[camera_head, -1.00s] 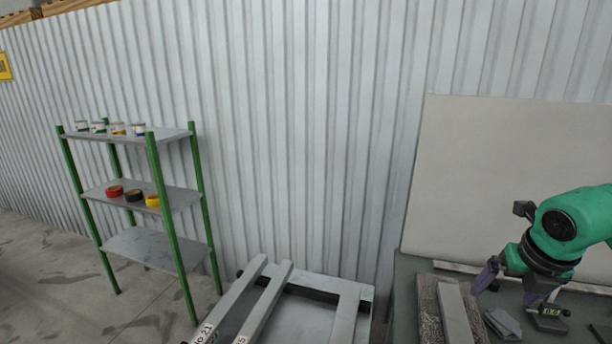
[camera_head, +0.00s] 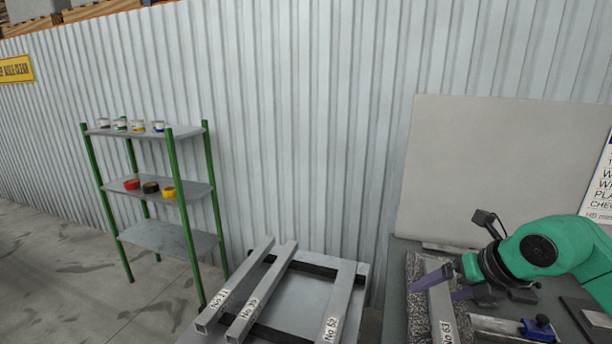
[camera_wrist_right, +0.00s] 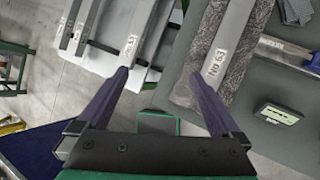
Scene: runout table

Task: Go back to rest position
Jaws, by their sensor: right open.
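My right gripper (camera_head: 437,286) is on a green arm at the right of the head view. Its two purple fingers are apart, over the dark speckled slab (camera_head: 416,312) and the grey bar marked No 63 (camera_head: 442,308). In the right wrist view the gripper (camera_wrist_right: 160,77) is spread with nothing between its fingers. The No 63 bar (camera_wrist_right: 222,50) lies on the slab beyond the right finger, apart from it as far as I can tell. My left gripper is not in view.
A cart (camera_head: 300,290) with several grey bars stands left of the grey worktable (camera_head: 395,270). A digital gauge (camera_wrist_right: 278,114) and a blue-knobbed tool (camera_head: 538,327) lie on the table. A green-framed shelf (camera_head: 165,238) stands at the corrugated wall (camera_head: 310,120).

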